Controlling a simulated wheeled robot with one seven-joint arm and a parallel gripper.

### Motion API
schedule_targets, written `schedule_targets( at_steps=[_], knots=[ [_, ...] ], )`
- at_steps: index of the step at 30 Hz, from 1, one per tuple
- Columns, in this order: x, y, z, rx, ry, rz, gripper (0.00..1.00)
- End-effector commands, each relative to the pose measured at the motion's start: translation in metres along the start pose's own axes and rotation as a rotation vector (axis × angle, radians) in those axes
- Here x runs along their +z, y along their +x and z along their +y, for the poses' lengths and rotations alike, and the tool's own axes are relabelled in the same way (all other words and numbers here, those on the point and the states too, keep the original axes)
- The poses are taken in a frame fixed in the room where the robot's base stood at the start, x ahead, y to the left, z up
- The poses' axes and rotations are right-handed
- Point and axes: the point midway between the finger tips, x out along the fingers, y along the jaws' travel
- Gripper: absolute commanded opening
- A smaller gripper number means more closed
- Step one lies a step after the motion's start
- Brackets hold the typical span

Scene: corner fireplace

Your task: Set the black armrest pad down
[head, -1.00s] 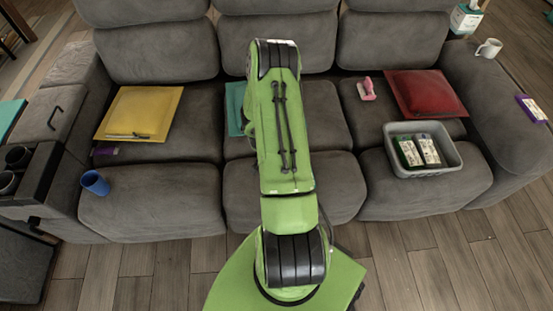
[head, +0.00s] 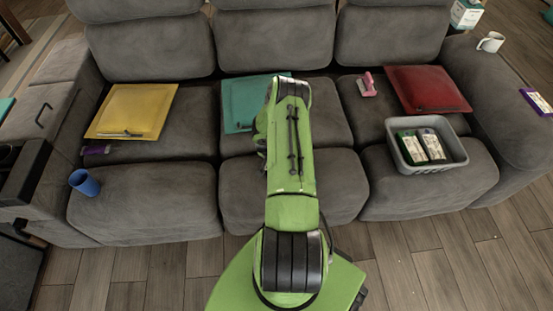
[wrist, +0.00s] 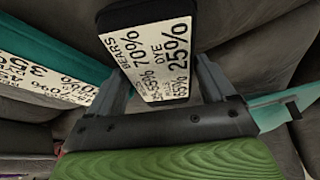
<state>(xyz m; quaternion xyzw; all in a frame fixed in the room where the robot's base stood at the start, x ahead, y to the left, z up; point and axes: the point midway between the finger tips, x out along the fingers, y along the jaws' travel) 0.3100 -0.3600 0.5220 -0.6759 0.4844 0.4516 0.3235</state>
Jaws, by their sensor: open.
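In the wrist view a black item with a white printed label, apparently the black armrest pad (wrist: 130,12), lies between the fingers of my gripper (wrist: 163,68). The fingers are open, one on each side of the label; whether either touches the pad is unclear. Grey sofa fabric lies behind it. In the head view my arm hides the gripper and the pad.
A teal cushion (head: 238,105) lies on the grey sofa's middle seat, partly behind my arm. A yellow cushion (head: 125,108) and blue cup (head: 84,182) are left. A red cushion (head: 425,88), pink object (head: 367,85) and grey basket (head: 456,155) with packages are right.

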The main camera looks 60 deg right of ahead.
Motion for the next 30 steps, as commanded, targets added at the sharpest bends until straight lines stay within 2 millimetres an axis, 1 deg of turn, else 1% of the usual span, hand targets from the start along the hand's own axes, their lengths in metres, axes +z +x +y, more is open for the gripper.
schedule_targets(
  at_steps=[1,2,9,10,14,17,20,24,27,30],
  knots=[
    [0.0,-0.001,0.0,0.0,0.0,0.0,0.83],
    [0.0,-0.001,0.0,0.0,0.0,0.0,0.8],
    [0.0,-0.001,0.0,0.0,0.0,0.0,0.43],
    [0.0,-0.001,0.0,0.0,0.0,0.0,0.4],
    [0.0,-0.001,0.0,0.0,0.0,0.0,0.4],
    [-0.004,-0.009,0.0,0.0,-0.001,0.002,0.4],
    [-0.013,-0.03,0.0,0.0,-0.001,0.003,0.4],
    [-0.028,-0.065,-0.001,-0.001,-0.002,0.004,0.4],
    [-0.035,-0.083,-0.001,-0.001,0.0,0.004,0.4],
    [-0.038,-0.093,0.0,0.0,0.0,0.001,0.4]
  ],
)
